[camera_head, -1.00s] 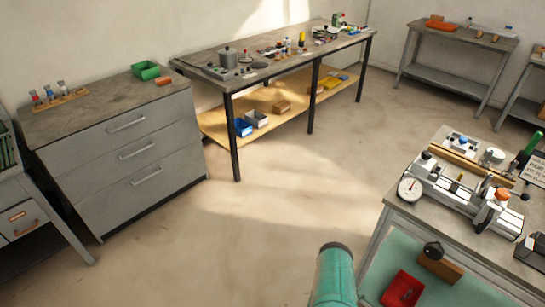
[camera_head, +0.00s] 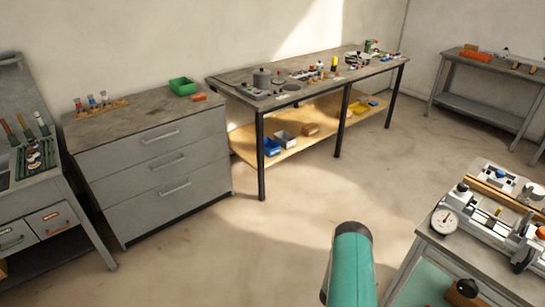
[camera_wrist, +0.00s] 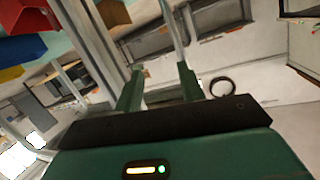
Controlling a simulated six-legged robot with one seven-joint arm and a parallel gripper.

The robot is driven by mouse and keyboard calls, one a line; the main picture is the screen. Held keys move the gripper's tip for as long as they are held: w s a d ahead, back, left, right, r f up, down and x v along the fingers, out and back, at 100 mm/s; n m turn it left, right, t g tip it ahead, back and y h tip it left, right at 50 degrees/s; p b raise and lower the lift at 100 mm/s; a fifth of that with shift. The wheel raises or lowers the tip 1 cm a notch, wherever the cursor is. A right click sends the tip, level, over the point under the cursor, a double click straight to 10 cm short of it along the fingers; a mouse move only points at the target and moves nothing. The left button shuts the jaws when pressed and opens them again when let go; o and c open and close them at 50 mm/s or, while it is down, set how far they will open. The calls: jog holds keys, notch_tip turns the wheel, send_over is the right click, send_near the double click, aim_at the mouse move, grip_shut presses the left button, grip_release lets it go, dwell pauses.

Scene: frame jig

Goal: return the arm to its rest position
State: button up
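In the wrist view my gripper (camera_wrist: 160,85) shows two dark green fingers standing apart. Nothing is visibly held between them; the pale legs and grey surfaces seen past them look like background. The wrist view is tilted, with furniture and floor at a slant. In the head view a teal part of my arm (camera_head: 350,265) with a dark end cap rises from the bottom edge over bare floor. My fingers do not show in the head view.
A bench with a metal jig (camera_head: 500,210) stands close at the right. A grey drawer cabinet (camera_head: 155,160) and a long workbench (camera_head: 225,82) line the back wall. A tool bench (camera_head: 60,185) is at the left. The floor (camera_head: 250,255) between them is clear.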

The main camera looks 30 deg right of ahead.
jog(key=w+a+r+n+t+y, duration=0.2)
jog(key=w+a+r+t, duration=0.1)
jog(key=w+r, duration=0.8)
jog(key=w+a+r+n+t+y, duration=0.2)
jog(key=w+r+t, duration=0.1)
jog(key=w+r, duration=0.75)
jog(key=w+a+r+n+t+y, duration=0.2)
jog(key=w+a+r+n+y, duration=0.1)
jog(key=a+r, duration=0.6)
jog(key=w+a+r+n+t+y, duration=0.1)
jog(key=w+a+r+n+y, duration=0.2)
jog(key=a+r, duration=0.7)
jog(key=s+a+r+n+y, duration=0.2)
jog(key=s+a+r+n, duration=0.1)
jog(key=s+a+r, duration=0.45)
jog(key=s+a+r+n+y, duration=0.2)
jog(key=s+a+r+y, duration=0.15)
jog(key=a+r, duration=0.6)
jog(key=s+a+r+n+g, duration=0.1)
jog(key=s+a+n, duration=0.1)
jog(key=s, duration=0.9)
jog(key=s+a+r+n+g, duration=0.1)
jog(key=s+a+n+g, duration=0.1)
jog(key=s, duration=0.9)
jog(key=a+n, duration=0.1)
jog(key=a, duration=0.1)
jog(key=shift+a+r, duration=0.35)
jog(key=shift+r, duration=0.05)
